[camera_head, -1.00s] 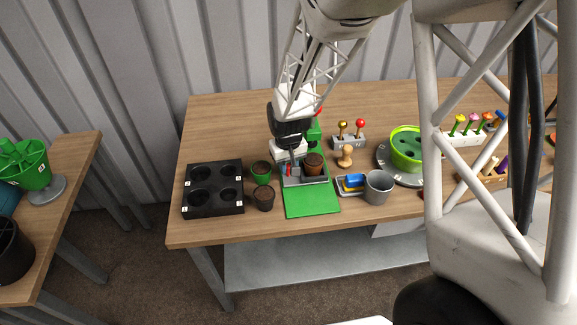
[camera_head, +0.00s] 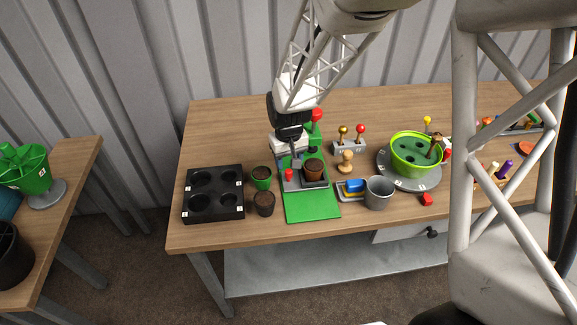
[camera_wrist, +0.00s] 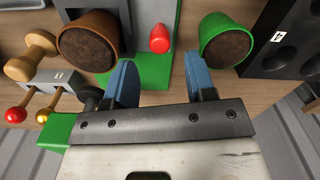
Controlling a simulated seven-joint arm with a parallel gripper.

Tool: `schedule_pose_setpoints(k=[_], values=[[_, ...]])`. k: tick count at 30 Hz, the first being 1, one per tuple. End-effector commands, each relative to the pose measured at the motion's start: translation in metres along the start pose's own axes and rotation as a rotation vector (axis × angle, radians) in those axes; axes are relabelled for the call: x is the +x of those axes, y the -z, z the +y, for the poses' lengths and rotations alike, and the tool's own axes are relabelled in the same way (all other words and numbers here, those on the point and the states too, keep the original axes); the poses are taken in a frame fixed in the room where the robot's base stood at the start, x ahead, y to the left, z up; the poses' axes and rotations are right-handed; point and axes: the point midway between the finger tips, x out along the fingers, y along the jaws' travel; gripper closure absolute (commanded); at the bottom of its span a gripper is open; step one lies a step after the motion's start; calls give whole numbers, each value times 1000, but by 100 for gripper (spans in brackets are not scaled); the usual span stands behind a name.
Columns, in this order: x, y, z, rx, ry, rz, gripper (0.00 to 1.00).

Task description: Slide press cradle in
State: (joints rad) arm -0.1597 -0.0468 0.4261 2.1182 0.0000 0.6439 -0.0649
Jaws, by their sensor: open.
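The press (camera_head: 312,135) stands at the middle of the table, with a green frame, a red lever knob (camera_head: 317,115) and a green base plate (camera_head: 311,205). Its grey cradle (camera_head: 291,185) holds a brown pot (camera_head: 313,169) of soil. A red handle knob (camera_head: 289,175) stands on the cradle's left. My gripper (camera_head: 294,158) is open and empty just behind this knob. In the wrist view, the red knob (camera_wrist: 160,38) lies beyond and between the open blue fingertips (camera_wrist: 162,68), apart from both. The brown pot (camera_wrist: 88,42) is left of them.
A green pot (camera_head: 262,177) and a dark pot (camera_head: 264,203) stand close left of the cradle, beside a black tray (camera_head: 213,193). A grey cup (camera_head: 379,192) and wooden stamp (camera_head: 346,161) are close right. A green planter (camera_head: 415,153) stands farther right.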

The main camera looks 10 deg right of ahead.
Motion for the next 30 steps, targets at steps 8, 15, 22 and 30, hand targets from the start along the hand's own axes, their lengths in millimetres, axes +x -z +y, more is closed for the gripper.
schedule_pose_setpoints(k=[8,15,22,30], values=[[-28,0,0,0,0,2,50],[-33,0,0,0,0,0,50],[-32,0,0,1,0,1,62],[-30,-9,4,83,0,39,100]])
